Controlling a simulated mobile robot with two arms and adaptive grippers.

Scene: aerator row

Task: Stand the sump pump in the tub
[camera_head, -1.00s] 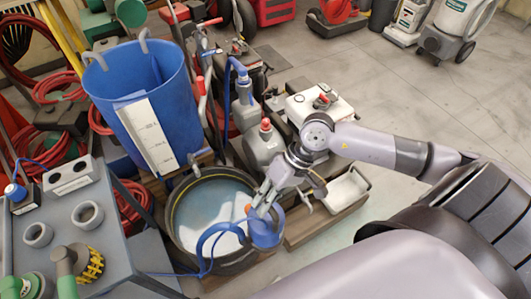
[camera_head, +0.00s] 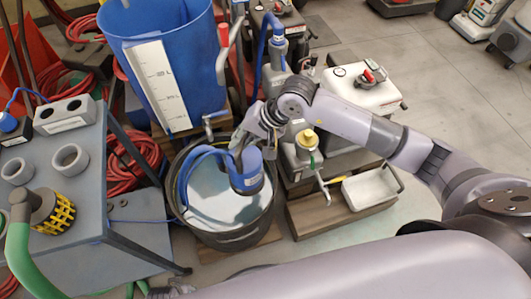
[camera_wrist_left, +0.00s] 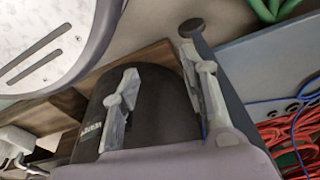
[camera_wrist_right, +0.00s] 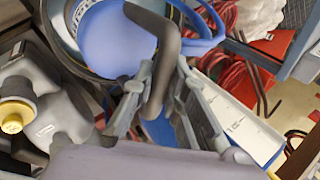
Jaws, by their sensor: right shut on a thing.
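The blue sump pump (camera_head: 246,172) with its blue hose loop is upright inside the rim of the black round tub (camera_head: 235,242), over the right part of its pale interior. I cannot tell whether its base touches the bottom. My right gripper (camera_head: 243,141) is shut on the pump's dark handle from above. In the right wrist view the handle (camera_wrist_right: 165,45) lies between the fingers, with the blue pump top (camera_wrist_right: 115,40) beyond it.
A tall blue bin (camera_head: 165,50) stands behind the tub. A grey bench (camera_head: 65,205) is on the left. A yellow-capped container (camera_head: 307,143) and a white tray (camera_head: 371,189) on a wooden platform stand to the right. Open floor lies farther right.

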